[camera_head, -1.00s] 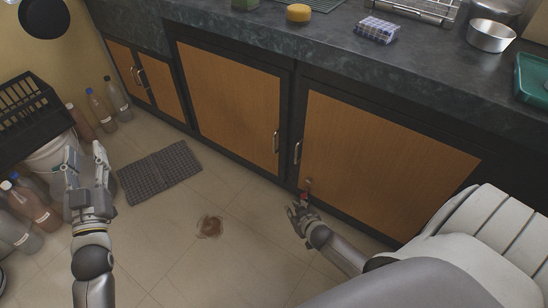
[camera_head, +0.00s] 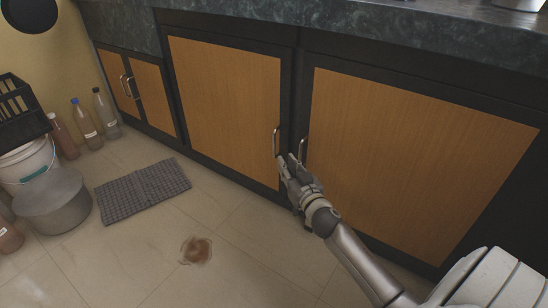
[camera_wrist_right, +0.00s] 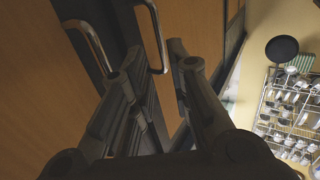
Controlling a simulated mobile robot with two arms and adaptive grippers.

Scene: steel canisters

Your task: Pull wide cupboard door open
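The middle cupboard door (camera_head: 228,105) and the wide right door (camera_head: 415,155) are orange wood in dark frames, and both look shut. Their upright metal handles stand close together: the middle door's handle (camera_head: 275,142) and the right door's handle (camera_head: 302,150). My right gripper (camera_head: 286,158) is at the lower ends of these handles. In the right wrist view its fingers (camera_wrist_right: 155,65) are open, with the middle door's handle (camera_wrist_right: 160,40) in the gap between the tips. The right door's handle (camera_wrist_right: 90,45) lies outside them, to the left. Contact is unclear. My left gripper is out of view.
A dark countertop (camera_head: 400,25) runs above the doors. A grey mat (camera_head: 143,190) and a brown stain (camera_head: 196,250) are on the tiled floor. Several bottles, a white bucket (camera_head: 28,165) and a metal pot (camera_head: 55,203) stand left. Floor before the doors is mostly free.

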